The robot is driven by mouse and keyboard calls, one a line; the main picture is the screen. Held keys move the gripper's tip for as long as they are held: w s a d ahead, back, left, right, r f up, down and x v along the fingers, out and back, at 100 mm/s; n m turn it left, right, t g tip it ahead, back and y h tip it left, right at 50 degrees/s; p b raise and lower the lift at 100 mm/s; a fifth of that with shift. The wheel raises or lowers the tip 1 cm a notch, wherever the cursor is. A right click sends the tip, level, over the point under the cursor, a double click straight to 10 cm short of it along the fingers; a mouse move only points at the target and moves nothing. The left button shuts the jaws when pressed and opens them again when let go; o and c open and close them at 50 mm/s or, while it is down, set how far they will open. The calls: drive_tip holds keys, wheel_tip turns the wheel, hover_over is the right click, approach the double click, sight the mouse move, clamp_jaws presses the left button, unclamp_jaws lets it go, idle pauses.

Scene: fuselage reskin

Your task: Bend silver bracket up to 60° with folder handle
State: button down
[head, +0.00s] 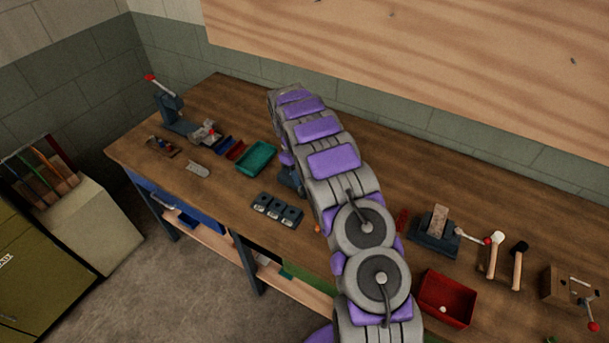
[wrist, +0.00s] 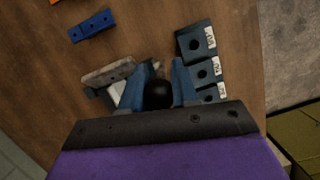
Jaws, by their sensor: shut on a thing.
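My gripper (wrist: 164,68) shows in the wrist view, its two blue fingers on either side of a round black knob, which I take to be the folder handle (wrist: 157,95). It is shut on this knob. A silver bracket (wrist: 108,74), a grey strip with holes, lies just left of the left finger. It sits at a slant over pale and dark parts of what looks like the folder (wrist: 104,93), mostly hidden by my gripper. Its bend angle cannot be read. In the head view my arm covers most of this spot.
Three dark blocks with holes and white labels (wrist: 203,70) stand close right of my gripper; they also show in the head view (head: 277,209). A blue piece (wrist: 92,26) lies farther off. A green tray (head: 256,158), red bin (head: 447,298) and mallets (head: 495,252) are on the bench.

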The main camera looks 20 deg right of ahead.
drive_tip(key=shift+w+a+f+p, duration=0.15)
drive_tip(key=shift+w+a+p, duration=0.2)
drive_tip(key=shift+w+a, duration=0.35)
drive_tip(key=shift+w+a+f+p, duration=0.1)
drive_tip(key=shift+w+a+p, duration=0.3)
drive_tip(key=shift+w, duration=0.5)
drive_tip(key=shift+w+a, duration=0.1)
drive_tip(key=c, duration=0.9)
unclamp_jaws()
drive_tip(key=p+v, duration=0.3)
drive_tip(key=v, duration=0.9)
drive_tip(key=shift+p, duration=0.4)
